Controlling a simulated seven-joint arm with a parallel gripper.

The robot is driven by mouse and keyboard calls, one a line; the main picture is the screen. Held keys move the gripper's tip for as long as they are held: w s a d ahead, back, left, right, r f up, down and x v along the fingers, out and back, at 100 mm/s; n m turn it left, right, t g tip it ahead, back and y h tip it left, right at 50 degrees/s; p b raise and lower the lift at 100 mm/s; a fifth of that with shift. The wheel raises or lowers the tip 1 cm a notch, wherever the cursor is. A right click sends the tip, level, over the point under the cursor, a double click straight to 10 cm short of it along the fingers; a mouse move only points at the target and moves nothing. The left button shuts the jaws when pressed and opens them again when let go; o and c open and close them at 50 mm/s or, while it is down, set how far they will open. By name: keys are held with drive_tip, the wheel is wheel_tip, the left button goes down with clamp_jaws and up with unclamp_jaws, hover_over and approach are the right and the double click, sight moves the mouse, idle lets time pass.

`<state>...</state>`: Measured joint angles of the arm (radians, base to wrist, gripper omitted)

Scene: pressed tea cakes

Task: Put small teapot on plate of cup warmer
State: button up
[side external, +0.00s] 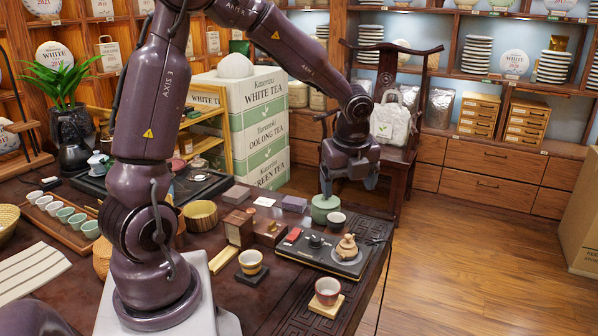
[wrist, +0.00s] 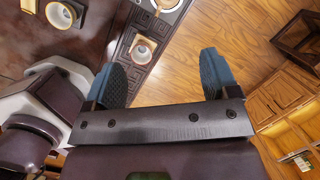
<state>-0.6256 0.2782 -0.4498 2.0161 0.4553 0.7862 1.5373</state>
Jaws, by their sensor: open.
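A small tan teapot (side external: 347,246) with a knobbed lid is at the right end of a dark flat slab, which looks like the cup warmer (side external: 312,259). A pale round plate (side external: 345,257) shows under the teapot; it appears to stand upright on it. In the wrist view, the slab (wrist: 148,18) and part of the round plate are cut by the top edge. My gripper (side external: 348,187) is open and empty, above and behind the teapot, near the table's far right edge. Its spread fingers (wrist: 160,68) have nothing between them in the wrist view.
A cord runs along the right edge.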

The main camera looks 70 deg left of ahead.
drive_tip(key=s+d+r+n+t+h, duration=0.1)
drive_tip(key=s+d+r+n+t, duration=0.1)
drive_tip(key=s+d+r+n, duration=0.3)
drive_tip(key=s+d+r+n+t+h, duration=0.1)
drive_tip(key=s+d+r+n+t, duration=0.1)
drive_tip(key=s+d+r+n, duration=0.4)
drive_tip(key=s+n, duration=0.5)
drive_tip(key=n, duration=0.3)
drive_tip(key=shift+d+r+t+h, duration=0.25)
drive_tip(key=shift+d+t+h, duration=0.05)
drive_tip(key=shift+d, duration=0.05)
